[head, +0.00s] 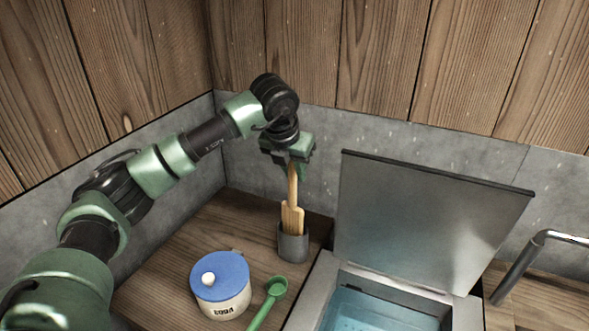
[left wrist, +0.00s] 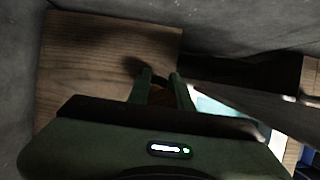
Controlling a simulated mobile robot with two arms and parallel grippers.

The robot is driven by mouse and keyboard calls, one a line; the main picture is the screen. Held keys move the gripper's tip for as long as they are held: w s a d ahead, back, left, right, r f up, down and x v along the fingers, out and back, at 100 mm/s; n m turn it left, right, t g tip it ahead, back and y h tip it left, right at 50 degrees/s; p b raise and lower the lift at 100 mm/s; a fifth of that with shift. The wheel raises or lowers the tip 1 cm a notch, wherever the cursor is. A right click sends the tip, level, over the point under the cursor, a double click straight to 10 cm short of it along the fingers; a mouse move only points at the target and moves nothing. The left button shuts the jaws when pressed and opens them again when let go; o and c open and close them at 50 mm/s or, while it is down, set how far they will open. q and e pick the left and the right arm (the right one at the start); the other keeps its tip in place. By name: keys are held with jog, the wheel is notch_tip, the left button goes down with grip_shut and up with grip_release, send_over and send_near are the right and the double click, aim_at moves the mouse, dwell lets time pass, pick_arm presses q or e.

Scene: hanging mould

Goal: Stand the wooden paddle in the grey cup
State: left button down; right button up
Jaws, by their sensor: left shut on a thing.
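The wooden paddle (head: 292,214) is upright in the head view, with its broad end down at the mouth of the grey cup (head: 293,245). Its lower end is hidden by the cup's wall, so it appears to be inside. I cannot tell whether it touches the bottom. My left gripper (head: 293,170) is above the cup and shut on the top of the paddle's handle. The left wrist view shows the two fingers (left wrist: 161,88) close together, with a dark brown bit of the handle between them. My right gripper is not in view.
A metal basin of water (head: 380,312) with a raised grey lid (head: 430,220) is to the right. Grey walls close off the back and left.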

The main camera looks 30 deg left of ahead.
pick_arm(q)
jog(key=shift+f, duration=0.1)
jog(key=c, duration=1.2)
grip_release()
jog(key=b+v, duration=0.1)
jog(key=v, duration=0.6)
jog(key=shift+s+r+b, duration=0.2)
jog(key=shift+r+b, duration=0.15)
jog(key=shift+r, duration=0.05)
